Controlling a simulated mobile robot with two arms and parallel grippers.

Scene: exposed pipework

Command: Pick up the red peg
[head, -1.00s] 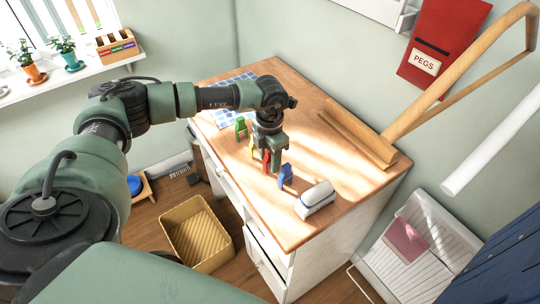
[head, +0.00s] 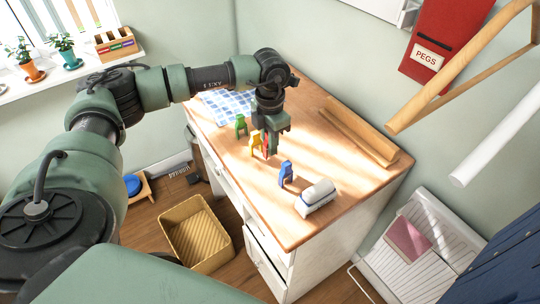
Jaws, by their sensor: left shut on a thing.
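My left gripper (head: 271,139) reaches in from the left over the wooden desk top (head: 345,195). It points down and is shut on the red peg (head: 265,148), which is partly hidden by the fingers. The peg appears to be slightly above the desk. The yellow peg (head: 255,143) is close on its left in the picture. The green peg (head: 241,125) stands farther back to the left. The blue peg (head: 286,174) stands to the front right. My right gripper is not in view.
A white brush (head: 316,198) lies near the desk's front edge. A wooden trough (head: 350,130) lies along the back. A red PEGS bag (head: 437,45) hangs on the wall. A wooden frame (head: 450,80) and a white tube (head: 500,135) hang at right. A yellow basket (head: 196,233) is on the floor.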

